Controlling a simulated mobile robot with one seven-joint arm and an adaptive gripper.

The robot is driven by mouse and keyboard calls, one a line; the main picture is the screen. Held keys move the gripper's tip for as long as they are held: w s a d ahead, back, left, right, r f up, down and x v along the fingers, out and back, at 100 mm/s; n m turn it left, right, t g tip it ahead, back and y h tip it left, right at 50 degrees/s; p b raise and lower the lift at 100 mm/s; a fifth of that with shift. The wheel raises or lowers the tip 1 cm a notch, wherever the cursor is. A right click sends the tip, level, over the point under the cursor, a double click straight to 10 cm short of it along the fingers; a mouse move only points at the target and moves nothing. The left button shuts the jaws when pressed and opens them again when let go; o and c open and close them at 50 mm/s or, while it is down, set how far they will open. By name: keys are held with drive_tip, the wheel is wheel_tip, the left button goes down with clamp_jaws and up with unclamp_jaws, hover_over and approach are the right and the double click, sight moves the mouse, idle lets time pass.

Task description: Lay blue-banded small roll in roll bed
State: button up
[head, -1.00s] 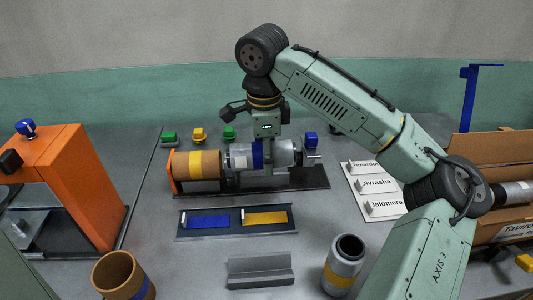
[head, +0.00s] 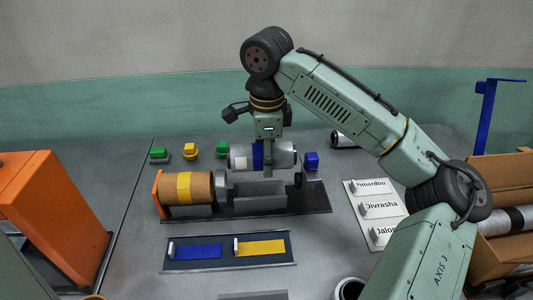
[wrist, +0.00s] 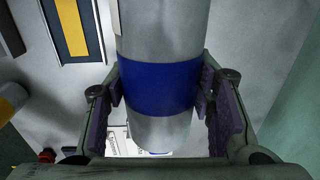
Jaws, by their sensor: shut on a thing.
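The blue-banded small roll (head: 240,155) is a silver cylinder with a dark blue band. My gripper (head: 268,158) is shut on it around the band and holds it level, lengthwise left to right in the head view, above the winder's right part. In the wrist view both pads of my gripper (wrist: 158,88) flank the blue band of the roll (wrist: 160,40). A grey trough (head: 258,198) on the winder base shows below the roll, apart from it. A grey angled holder (head: 253,295) is mostly cut off at the bottom edge. I cannot tell which is the roll bed.
A brown roll with a yellow band (head: 188,187) sits on the winder's left. A tray (head: 228,261) with blue and yellow strips lies in front. An orange machine (head: 50,215) stands left, a carton with rolls (head: 500,258) right. Coloured buttons stand behind.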

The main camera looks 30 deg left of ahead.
wheel_tip(320, 180, down, 8)
drive_tip(key=shift+r+b, duration=0.2)
drive_tip(key=shift+b, duration=0.85)
drive_tip(key=shift+r+p, duration=0.1)
drive_tip(key=shift+p, duration=0.25)
drive_tip(key=shift+f, duration=0.35)
drive_tip(key=shift+s+f, duration=0.1)
drive_tip(key=shift+f, duration=0.25)
